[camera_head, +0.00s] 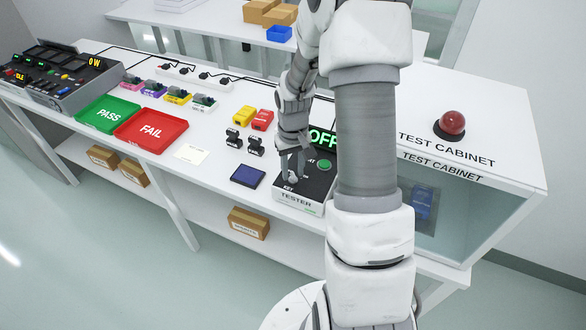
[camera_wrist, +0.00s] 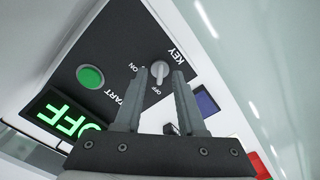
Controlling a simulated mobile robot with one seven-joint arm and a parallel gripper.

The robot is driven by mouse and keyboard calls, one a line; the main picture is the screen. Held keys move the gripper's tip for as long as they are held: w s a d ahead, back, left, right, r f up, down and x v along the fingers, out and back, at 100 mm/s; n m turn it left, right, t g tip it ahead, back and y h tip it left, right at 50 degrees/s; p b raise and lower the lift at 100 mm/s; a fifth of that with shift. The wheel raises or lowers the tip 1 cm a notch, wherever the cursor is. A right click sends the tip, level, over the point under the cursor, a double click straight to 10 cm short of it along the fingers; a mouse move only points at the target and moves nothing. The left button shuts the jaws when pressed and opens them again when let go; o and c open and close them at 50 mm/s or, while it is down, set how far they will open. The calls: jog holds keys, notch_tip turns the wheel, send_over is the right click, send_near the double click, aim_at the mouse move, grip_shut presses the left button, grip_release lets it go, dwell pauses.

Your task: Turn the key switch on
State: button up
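The tester box (camera_head: 298,200) stands on the bench, with a lit green OFF display (camera_head: 323,139) and a round green START button (camera_head: 325,164). In the wrist view its KEY switch (camera_wrist: 159,72) is a pale knob on the black panel, with ON and OFF printed beside it. The knob's handle lies toward the OFF mark. My gripper (camera_head: 292,178) is over the key end of the tester, pointing down. In the wrist view its fingers (camera_wrist: 160,73) are apart, with the knob showing between the tips. I cannot tell whether they touch it.
A dark blue pad (camera_head: 247,176) lies left of the tester, with small black parts (camera_head: 255,145) behind. A red FAIL tray (camera_head: 150,131) and green PASS tray (camera_head: 107,115) are farther left. The glass test cabinet (camera_head: 470,190), with a red dome (camera_head: 452,123) on top, stands right.

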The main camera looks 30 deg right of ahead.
grip_shut()
jog(key=shift+m, duration=0.4)
jog(key=m+b, duration=0.1)
jog(key=m, duration=0.6)
jog(key=shift+m+b, duration=0.3)
jog(key=shift+b, duration=0.05)
jog(key=m, duration=0.4)
jog(key=shift+r+m+p, duration=0.1)
jog(key=shift+m+p, duration=0.2)
jog(key=shift+p, duration=0.1)
jog(key=shift+m+p, duration=0.65)
jog(key=shift+m, duration=1.25)
